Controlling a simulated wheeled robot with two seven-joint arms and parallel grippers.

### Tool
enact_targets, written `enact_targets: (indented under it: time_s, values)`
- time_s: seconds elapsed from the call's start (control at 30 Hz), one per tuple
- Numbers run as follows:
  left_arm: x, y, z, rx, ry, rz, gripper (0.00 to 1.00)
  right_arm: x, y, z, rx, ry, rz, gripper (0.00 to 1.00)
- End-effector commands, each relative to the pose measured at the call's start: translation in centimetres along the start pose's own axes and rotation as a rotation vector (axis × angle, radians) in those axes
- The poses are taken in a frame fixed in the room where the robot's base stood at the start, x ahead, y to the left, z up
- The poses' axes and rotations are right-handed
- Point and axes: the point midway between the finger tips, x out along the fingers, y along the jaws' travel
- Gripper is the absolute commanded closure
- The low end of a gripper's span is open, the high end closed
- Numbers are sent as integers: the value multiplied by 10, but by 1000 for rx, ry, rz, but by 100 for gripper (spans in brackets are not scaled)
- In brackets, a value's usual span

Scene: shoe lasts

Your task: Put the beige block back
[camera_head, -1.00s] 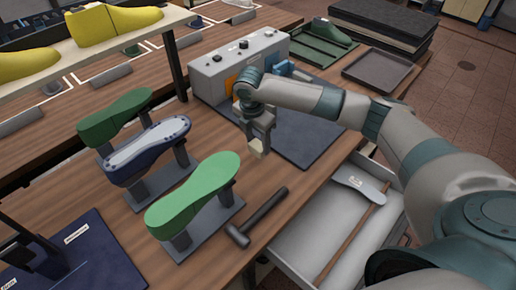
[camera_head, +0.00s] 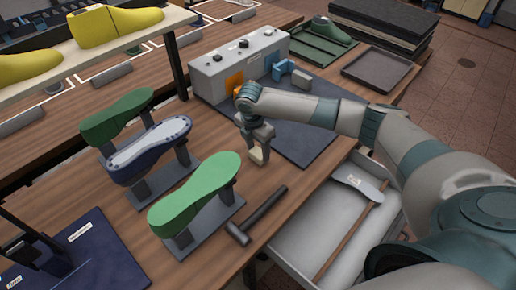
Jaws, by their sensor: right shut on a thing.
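My right gripper (camera_head: 258,147) is shut on the beige block (camera_head: 256,162), a small pale piece that sticks out below the fingers. The gripper points down at the left edge of the dark blue mat (camera_head: 315,145), in front of the grey machine box (camera_head: 222,80). I cannot tell whether the block touches the table. The fingers hide the block's upper part. My left gripper is not in view.
Green (camera_head: 195,190) and navy (camera_head: 150,152) shoe lasts stand on supports to the left. A hammer (camera_head: 258,215) lies just in front of the block. An open drawer (camera_head: 312,235) sits below the table edge. A blue piece (camera_head: 282,68) stands by the machine box.

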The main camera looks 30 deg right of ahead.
Motion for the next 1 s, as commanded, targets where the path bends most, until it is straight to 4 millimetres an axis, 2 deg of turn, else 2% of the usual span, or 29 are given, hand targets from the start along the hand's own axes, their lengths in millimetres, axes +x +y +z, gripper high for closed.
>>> enact_targets:
  time_s: [0.03,0.1,0.57,0.77,1.0]
  values:
    - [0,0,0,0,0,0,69,1,0,0,0,0,0,47]
    - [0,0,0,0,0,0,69,0,0,0,0,0,0,33]
    - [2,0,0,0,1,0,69,-5,1,0,0,1,1,33]
    - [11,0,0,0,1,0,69,-25,0,0,0,-1,3,33]
    - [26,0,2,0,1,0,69,-66,2,0,0,1,4,33]
